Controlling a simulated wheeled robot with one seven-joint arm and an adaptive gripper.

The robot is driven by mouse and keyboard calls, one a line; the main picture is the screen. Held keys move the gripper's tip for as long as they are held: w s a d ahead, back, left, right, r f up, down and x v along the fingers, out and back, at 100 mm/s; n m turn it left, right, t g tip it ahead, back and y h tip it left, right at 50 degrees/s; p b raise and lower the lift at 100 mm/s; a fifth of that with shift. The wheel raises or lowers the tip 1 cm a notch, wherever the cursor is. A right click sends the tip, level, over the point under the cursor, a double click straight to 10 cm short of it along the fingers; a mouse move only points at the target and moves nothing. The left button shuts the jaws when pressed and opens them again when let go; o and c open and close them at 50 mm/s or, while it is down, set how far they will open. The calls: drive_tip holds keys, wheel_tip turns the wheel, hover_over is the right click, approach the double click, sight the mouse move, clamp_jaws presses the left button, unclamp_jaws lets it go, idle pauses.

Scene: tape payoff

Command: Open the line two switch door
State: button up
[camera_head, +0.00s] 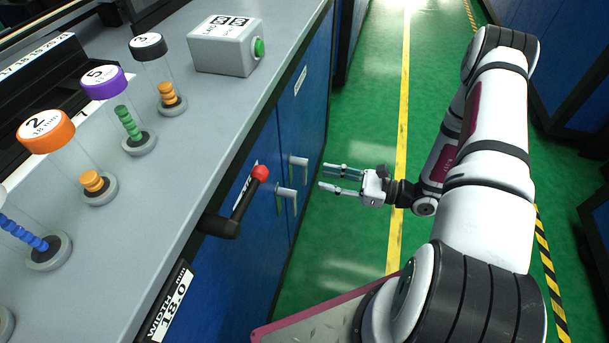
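Blue cabinet doors (304,125) form the side of the grey-topped bench. Two silver handles stick out side by side, a farther one (298,162) and a nearer one (287,192). A white label (300,80) is on the farther door; its text is too small to read. Another label on the nearer door is partly hidden by the red-knobbed lever. I cannot tell which door is line two. Both look shut. My gripper (324,177) is open and empty, its fingers pointing left at the handles, apart from them in the picture.
A black lever with a red knob (261,173) juts from the bench edge near the handles. A grey box with a green button (259,47) and several capped tubes stand on the bench top (215,110). Green floor (350,110) is clear beside the doors.

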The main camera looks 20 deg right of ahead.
sight(304, 184)
drive_tip(key=b+x, duration=0.1)
drive_tip(key=x, duration=0.6)
drive_tip(key=shift+c, duration=0.5)
clamp_jaws()
